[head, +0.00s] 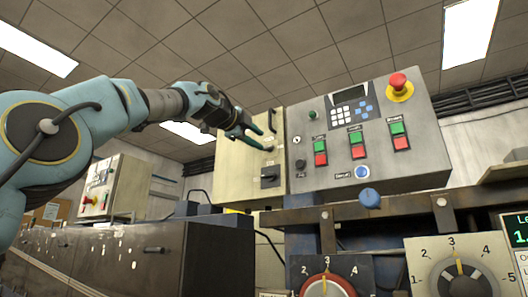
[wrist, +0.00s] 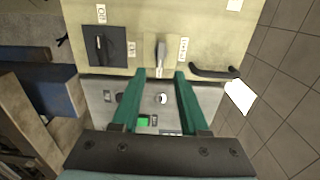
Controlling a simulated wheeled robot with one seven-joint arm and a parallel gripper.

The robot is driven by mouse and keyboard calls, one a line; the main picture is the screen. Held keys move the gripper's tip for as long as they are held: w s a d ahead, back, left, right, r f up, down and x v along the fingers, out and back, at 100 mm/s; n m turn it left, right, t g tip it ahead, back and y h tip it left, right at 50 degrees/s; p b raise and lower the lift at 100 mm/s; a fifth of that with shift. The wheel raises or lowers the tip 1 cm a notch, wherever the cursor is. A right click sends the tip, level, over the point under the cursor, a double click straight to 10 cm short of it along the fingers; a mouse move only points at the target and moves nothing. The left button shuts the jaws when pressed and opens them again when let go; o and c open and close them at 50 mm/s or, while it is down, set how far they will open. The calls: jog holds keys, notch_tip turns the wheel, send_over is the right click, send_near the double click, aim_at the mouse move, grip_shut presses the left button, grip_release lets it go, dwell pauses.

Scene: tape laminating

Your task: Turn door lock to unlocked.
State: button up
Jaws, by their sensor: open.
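The door lock (wrist: 160,55) is a pale lever on the cream cabinet door (wrist: 205,30), with small labels beside it. In the wrist view its lever points along the gap between my fingers. My gripper (wrist: 161,74) is open, its two green fingers on either side of the lever's near end. I cannot tell how deep the tips reach or whether they touch it. In the head view my gripper (head: 260,140) is at the cabinet's front (head: 233,170), where the fingers partly hide the lock.
A black rotary switch (wrist: 100,45) is left of the lock and a black door handle (wrist: 215,72) right of it. The grey control panel (head: 330,160) with its red emergency button (head: 399,84) adjoins the cabinet. Dial panels (head: 456,270) stand lower right.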

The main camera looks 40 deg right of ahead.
jog(key=shift+b+v, duration=1.15)
jog(key=shift+v, duration=1.5)
